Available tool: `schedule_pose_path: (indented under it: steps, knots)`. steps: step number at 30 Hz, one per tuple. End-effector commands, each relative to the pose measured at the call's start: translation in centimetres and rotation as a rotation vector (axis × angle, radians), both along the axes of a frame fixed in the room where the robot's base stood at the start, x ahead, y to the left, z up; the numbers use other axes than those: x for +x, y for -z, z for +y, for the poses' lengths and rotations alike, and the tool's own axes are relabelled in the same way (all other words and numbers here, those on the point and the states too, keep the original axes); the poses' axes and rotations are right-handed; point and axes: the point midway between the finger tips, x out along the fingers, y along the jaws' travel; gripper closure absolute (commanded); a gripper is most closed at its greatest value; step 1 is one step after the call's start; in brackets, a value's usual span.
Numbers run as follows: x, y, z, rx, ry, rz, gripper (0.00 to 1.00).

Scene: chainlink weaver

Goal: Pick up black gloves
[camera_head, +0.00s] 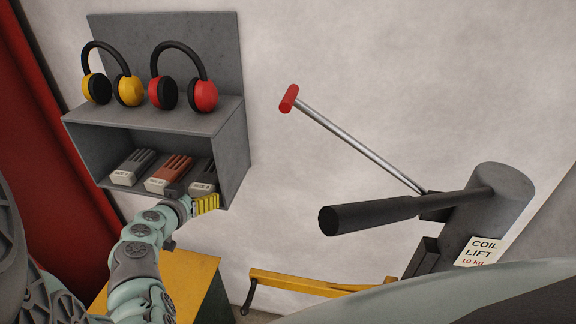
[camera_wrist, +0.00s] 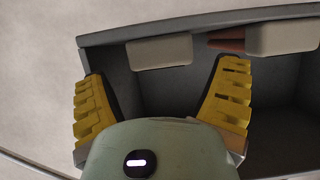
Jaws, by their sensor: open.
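Two dark gloves with pale cuffs lie in the lower compartment of the grey shelf in the head view. One is at the left (camera_head: 137,163), the other at the right (camera_head: 203,171). A red-brown glove (camera_head: 170,170) lies between them. My gripper (camera_head: 205,200) is at the compartment's front edge, just before the right dark glove. In the wrist view my gripper (camera_wrist: 165,72) is open, its yellow fingers wide apart and nothing held. A pale cuff (camera_wrist: 158,52) shows beyond and between the fingertips, apart from them. The dark part of that glove is not clear there.
The grey shelf (camera_head: 240,150) has side walls close to my gripper. Yellow earmuffs (camera_head: 130,91) and red earmuffs (camera_head: 204,96) stand on its top. A grey coil lift (camera_head: 505,205) with a red-tipped rod (camera_head: 289,98) is at the right. A yellow cabinet (camera_head: 190,285) stands below.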

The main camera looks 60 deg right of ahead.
Motion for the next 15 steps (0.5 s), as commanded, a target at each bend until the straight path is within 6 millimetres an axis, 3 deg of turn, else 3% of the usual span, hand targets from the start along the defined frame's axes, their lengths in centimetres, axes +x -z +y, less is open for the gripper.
schedule_pose_path:
  steps: [15]
  knots:
    - [1.2,1.4,-2.9,0.0,0.003,-0.001,0.13]
